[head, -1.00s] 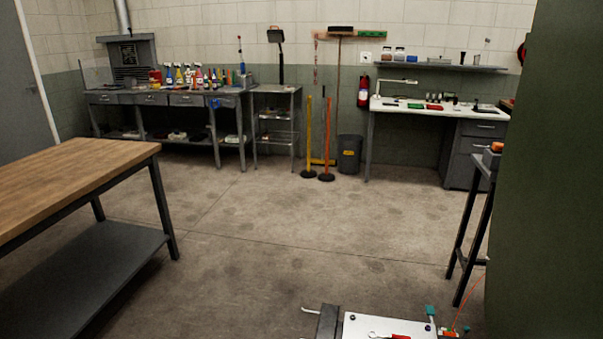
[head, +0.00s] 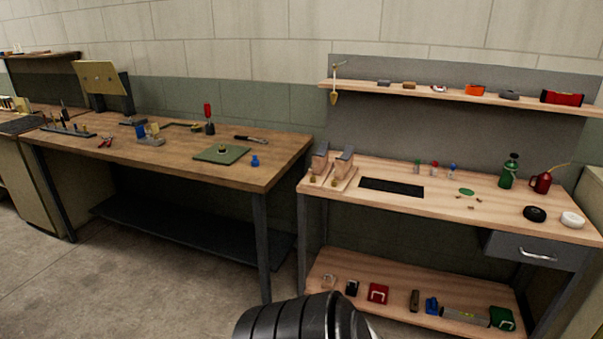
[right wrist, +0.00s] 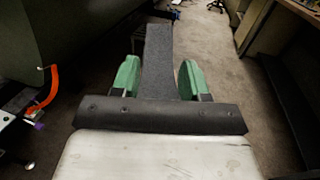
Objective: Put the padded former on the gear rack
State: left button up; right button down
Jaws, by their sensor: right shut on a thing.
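In the right wrist view, my right gripper (right wrist: 157,78) has two green finger pads on either side of a long dark-grey strip, which I take to be the padded former (right wrist: 159,45). The gripper is shut on it, and the strip reaches away from the gripper above the floor. Its near end meets a dark crossbar, and I cannot tell whether they are one piece. The former and right gripper are not visible in the head view. My left gripper is in neither current view. I cannot make out which thing is the gear rack.
In the head view, a wooden workbench (head: 262,172) with tools stands left of a lighter bench (head: 440,208) with a loaded lower shelf (head: 395,310). Bare concrete floor (head: 130,285) lies at lower left. A dark green surface (right wrist: 75,45) is close on the left in the wrist view.

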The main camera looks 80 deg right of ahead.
aim_at(391, 187)
jog(key=k+l+z, duration=0.25)
jog(key=l+z, duration=0.15)
jog(key=l, duration=0.35)
jog(key=k+l+z, duration=0.15)
jog(key=l+z, duration=0.25)
jog(key=l, duration=0.35)
jog(key=l+z, duration=0.45)
jog(key=l, duration=1.85)
jog(key=i, duration=0.05)
